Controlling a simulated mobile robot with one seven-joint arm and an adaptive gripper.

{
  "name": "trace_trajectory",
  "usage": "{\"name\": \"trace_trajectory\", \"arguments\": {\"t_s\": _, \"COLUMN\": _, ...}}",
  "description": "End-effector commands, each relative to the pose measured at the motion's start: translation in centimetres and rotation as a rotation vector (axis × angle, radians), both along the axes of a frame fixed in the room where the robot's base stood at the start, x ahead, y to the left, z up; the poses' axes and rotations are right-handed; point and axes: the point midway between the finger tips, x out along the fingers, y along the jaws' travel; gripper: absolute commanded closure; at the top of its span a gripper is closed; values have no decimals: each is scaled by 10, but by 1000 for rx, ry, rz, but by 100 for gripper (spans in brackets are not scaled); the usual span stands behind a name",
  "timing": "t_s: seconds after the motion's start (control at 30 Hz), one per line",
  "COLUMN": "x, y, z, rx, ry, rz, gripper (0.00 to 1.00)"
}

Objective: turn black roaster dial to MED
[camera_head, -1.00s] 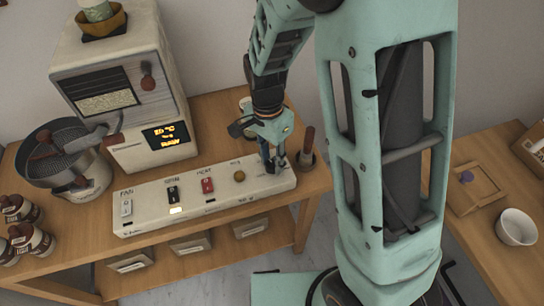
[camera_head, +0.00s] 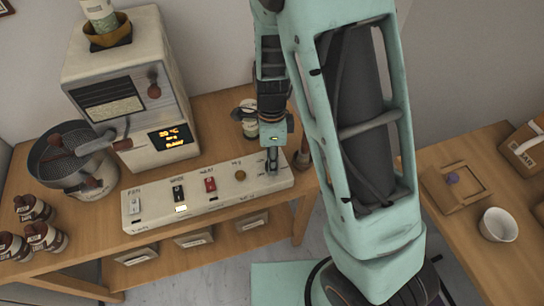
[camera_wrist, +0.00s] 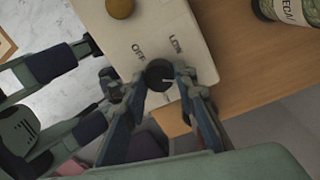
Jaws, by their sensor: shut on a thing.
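The black roaster dial (camera_wrist: 160,75) sits near the end of the white control panel (camera_wrist: 150,28) in the wrist view. My gripper (camera_wrist: 160,80) is shut on it, one finger on each side. A short pale pointer mark shows on the dial, toward the right in that view. The OFF and LOW labels are readable beside the dial; no MED label is visible. In the head view my gripper (camera_head: 272,165) points down at the right end of the panel (camera_head: 215,200) and hides most of the dial.
The panel also has a white switch (camera_head: 134,205), a black switch (camera_head: 178,193), a red switch (camera_head: 210,185) and a round amber knob (camera_head: 240,175). The roaster (camera_head: 135,95) stands behind. A labelled jar (camera_wrist: 285,10) is near the panel.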

Motion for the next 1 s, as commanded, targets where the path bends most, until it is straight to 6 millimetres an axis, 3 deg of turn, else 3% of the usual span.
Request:
{"name": "trace_trajectory", "arguments": {"t_s": 0.6, "x": 0, "y": 1, "z": 0, "rx": 1, "ry": -2, "rz": -38, "gripper": 98}}
{"name": "trace_trajectory", "arguments": {"t_s": 0.63, "x": 0, "y": 1, "z": 0, "rx": 1, "ry": -2, "rz": -38, "gripper": 71}}
{"name": "trace_trajectory", "arguments": {"t_s": 0.7, "x": 0, "y": 1, "z": 0, "rx": 1, "ry": -2, "rz": -38, "gripper": 63}}
{"name": "trace_trajectory", "arguments": {"t_s": 0.77, "x": 0, "y": 0, "z": 0, "rx": 1, "ry": -1, "rz": -38, "gripper": 56}}
{"name": "trace_trajectory", "arguments": {"t_s": 1.0, "x": 0, "y": 0, "z": 0, "rx": 0, "ry": -1, "rz": -38, "gripper": 56}}
